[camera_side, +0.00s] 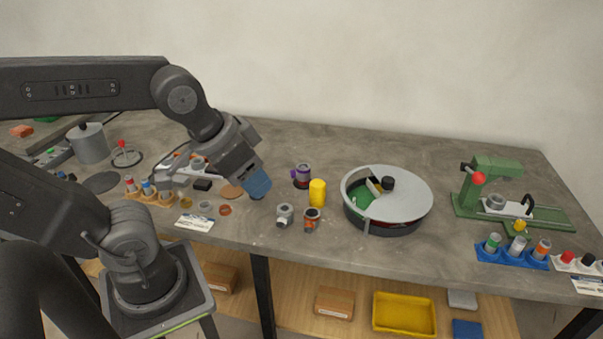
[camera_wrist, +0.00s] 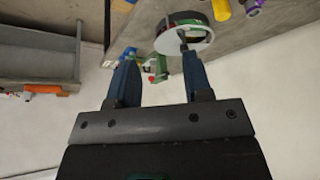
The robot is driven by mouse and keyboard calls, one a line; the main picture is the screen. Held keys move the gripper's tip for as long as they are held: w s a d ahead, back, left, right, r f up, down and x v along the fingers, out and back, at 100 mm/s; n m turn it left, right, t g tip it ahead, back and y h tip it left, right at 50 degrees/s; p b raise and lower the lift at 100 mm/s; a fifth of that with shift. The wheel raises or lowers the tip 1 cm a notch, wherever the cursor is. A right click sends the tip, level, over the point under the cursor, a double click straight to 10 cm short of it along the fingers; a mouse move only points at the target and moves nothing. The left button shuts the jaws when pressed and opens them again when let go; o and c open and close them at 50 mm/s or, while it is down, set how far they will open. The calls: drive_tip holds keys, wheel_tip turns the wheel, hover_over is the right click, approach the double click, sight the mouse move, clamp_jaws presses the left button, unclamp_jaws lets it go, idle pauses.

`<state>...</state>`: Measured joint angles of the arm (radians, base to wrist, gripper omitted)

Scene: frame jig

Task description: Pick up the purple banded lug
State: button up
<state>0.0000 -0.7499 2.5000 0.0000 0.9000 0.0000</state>
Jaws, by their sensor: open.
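The purple banded lug (camera_side: 302,176) stands on the grey bench, left of and behind a yellow cylinder. A purple piece at the top right edge of the wrist view (camera_wrist: 253,8) looks like the same lug, partly cut off. My gripper (camera_side: 257,185) is left of the lug in the side view, apart from it, with blue fingers angled down. In the wrist view my gripper (camera_wrist: 159,55) shows two spread fingers with nothing held between them.
The yellow cylinder (camera_side: 318,193) stands close to the lug. A grey lug (camera_side: 284,215) and an orange banded lug (camera_side: 311,219) stand in front. A round drum (camera_side: 415,205) is to the right, a green machine (camera_side: 490,183) farther right. Bare bench lies behind the lug.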

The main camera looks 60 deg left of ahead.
drive_tip(key=o, duration=0.9)
drive_tip(key=n+g+y, duration=0.5)
drive_tip(key=n+g, duration=0.1)
drive_tip(key=n, duration=1.3)
hover_over(300, 169)
drive_tip(key=d, duration=0.1)
wheel_tip(300, 169, down, 18)
drive_tip(key=f, duration=0.1)
drive_tip(key=shift+w+d+x, duration=0.1)
drive_tip(key=shift+x, duration=0.85)
drive_tip(key=shift+w+d+x, duration=0.1)
drive_tip(key=shift+w+x, duration=0.05)
drive_tip(key=shift+x, duration=0.8)
drive_tip(key=shift+w+d+x, duration=0.1)
drive_tip(key=shift+x, duration=0.8)
